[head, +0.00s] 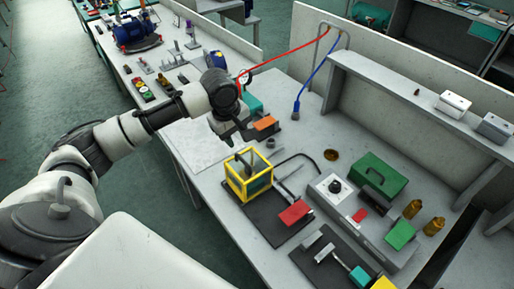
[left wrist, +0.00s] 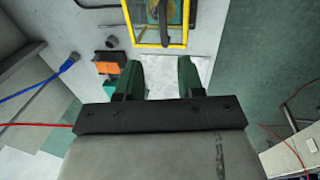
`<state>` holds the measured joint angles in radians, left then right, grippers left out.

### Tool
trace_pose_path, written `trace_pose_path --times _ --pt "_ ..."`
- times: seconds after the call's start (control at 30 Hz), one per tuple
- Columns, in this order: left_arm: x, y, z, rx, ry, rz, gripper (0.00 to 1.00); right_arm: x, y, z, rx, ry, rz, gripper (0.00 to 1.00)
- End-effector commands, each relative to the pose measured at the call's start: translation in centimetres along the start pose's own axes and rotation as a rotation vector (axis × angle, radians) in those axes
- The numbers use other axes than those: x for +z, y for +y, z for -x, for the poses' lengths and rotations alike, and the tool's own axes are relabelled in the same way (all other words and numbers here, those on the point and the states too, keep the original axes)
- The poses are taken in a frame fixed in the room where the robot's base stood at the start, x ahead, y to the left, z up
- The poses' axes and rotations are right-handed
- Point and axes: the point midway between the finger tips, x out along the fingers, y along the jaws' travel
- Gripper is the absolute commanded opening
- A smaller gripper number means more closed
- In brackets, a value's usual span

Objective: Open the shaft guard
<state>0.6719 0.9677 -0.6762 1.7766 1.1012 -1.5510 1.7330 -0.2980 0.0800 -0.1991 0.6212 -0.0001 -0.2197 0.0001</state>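The shaft guard is a yellow-framed box (head: 248,187) with clear-looking panels, standing on a dark base plate on the bench. It looks shut, and a dark upright handle shows at its top. My left gripper (head: 233,137) is above the bench, just behind and to the left of the guard, apart from it. In the left wrist view the guard's yellow frame (left wrist: 160,45) is cut off by the top edge, with the dark handle (left wrist: 164,20) over it. The two green-tipped fingers (left wrist: 160,65) are spread with nothing between them. My right gripper is in neither view.
An orange block (head: 265,123) lies close to my left gripper. A red block (head: 294,212) and a bent dark bar lie right of the guard. A grey panel (head: 335,187), a green box (head: 379,174) and brass cylinders (head: 412,208) stand further right. A pale mat area (head: 195,145) left of the guard is clear.

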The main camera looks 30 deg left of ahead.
Motion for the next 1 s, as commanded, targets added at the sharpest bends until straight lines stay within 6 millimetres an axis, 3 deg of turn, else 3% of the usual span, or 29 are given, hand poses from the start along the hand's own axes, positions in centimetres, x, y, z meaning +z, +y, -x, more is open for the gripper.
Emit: trace_pose_path --times 0.5,0.7,0.97,1.0 --pt "0.0 0.0 -8.9 -0.001 -0.002 0.0 0.38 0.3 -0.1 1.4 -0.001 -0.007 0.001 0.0" --pt "0.0 0.0 -10.2 0.001 0.0 -0.003 0.38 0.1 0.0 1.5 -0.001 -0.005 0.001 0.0" --pt "0.0 0.0 -10.3 0.002 0.0 -0.003 0.38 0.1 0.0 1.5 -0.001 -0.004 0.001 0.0" --pt "0.0 0.0 -10.3 0.002 0.0 -0.003 0.32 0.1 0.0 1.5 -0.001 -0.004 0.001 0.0"
